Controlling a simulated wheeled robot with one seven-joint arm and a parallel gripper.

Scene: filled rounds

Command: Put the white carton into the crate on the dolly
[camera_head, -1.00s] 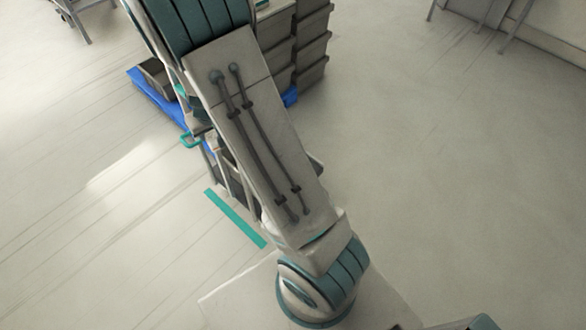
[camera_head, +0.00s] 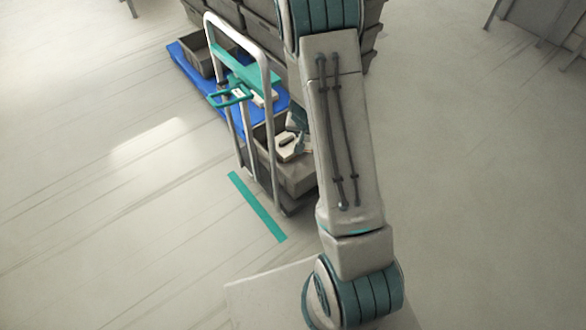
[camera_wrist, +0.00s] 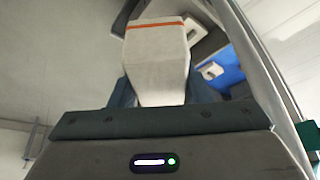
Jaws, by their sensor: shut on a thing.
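The white carton (camera_wrist: 157,62), with an orange stripe near its far end, is held between the jaws of my gripper (camera_wrist: 160,98) in the wrist view. In the head view my arm hides most of the gripper, and a pale object (camera_head: 292,147) shows beside the arm, over a grey crate; I cannot tell whether it is the carton. The blue dolly (camera_head: 188,66) carries an open grey crate (camera_head: 196,62) at its far left. The blue deck also shows in the wrist view (camera_wrist: 232,72), beyond and right of the carton.
A pale upright handle frame (camera_head: 268,90) with a teal bar and a teal loop (camera_head: 230,97) stands at the dolly's near side. Stacked grey crates (camera_head: 372,45) rise behind my arm. A teal floor strip (camera_head: 257,207) lies in front. Floor at left and right is clear.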

